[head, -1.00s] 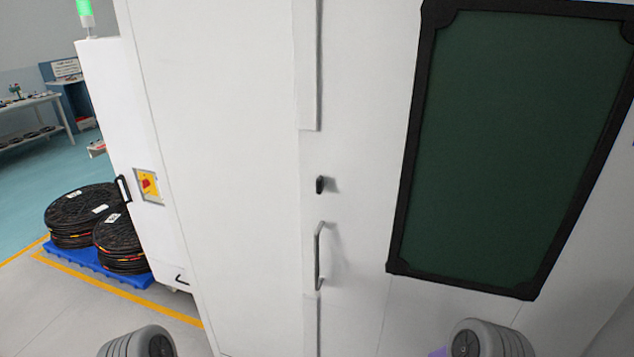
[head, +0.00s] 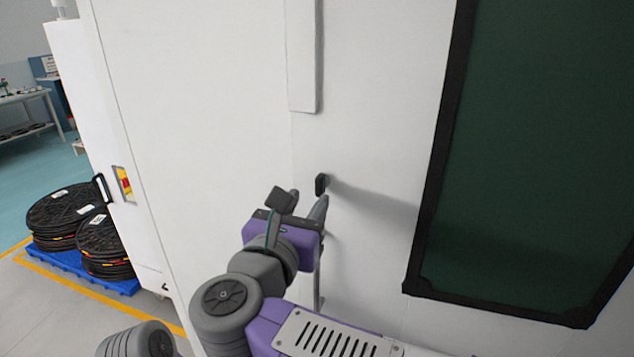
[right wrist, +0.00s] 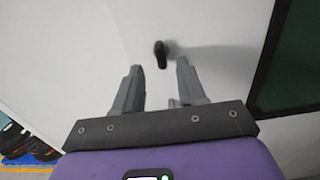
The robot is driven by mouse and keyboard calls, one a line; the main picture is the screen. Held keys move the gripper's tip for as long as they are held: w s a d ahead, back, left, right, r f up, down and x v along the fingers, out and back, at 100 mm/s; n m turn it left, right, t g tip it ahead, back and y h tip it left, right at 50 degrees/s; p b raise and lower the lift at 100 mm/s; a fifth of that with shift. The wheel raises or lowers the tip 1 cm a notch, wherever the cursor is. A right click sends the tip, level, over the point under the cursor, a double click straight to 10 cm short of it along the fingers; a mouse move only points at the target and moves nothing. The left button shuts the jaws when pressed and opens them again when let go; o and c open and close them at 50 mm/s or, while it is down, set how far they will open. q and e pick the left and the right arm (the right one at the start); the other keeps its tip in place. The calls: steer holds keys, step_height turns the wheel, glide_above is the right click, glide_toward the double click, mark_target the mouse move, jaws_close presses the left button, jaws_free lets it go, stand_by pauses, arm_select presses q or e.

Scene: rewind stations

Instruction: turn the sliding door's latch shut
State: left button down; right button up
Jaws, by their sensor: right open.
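The latch (head: 321,184) is a small black knob on the white sliding door (head: 375,120), standing roughly upright. It also shows in the right wrist view (right wrist: 161,54), just beyond and between the fingertips. My right gripper (head: 308,203) is open and empty, just below the latch in the head view, its fingers pointing at the door; I see no contact. In the right wrist view its two fingers (right wrist: 157,68) stand apart. The door's metal handle (head: 318,288) is below the latch, mostly hidden behind my right arm. My left gripper is not in view.
A dark green window (head: 540,150) with a black frame is on the right of the door. A white vertical strip (head: 304,60) runs above the latch. Black reels (head: 62,215) stand on a blue pallet (head: 95,277) at the left. The door around the latch is clear.

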mark_target(318, 187)
steer(key=shift+x, duration=3)
steer(key=shift+f, duration=0.1)
steer(key=shift+c, duration=0.4)
jaws_close()
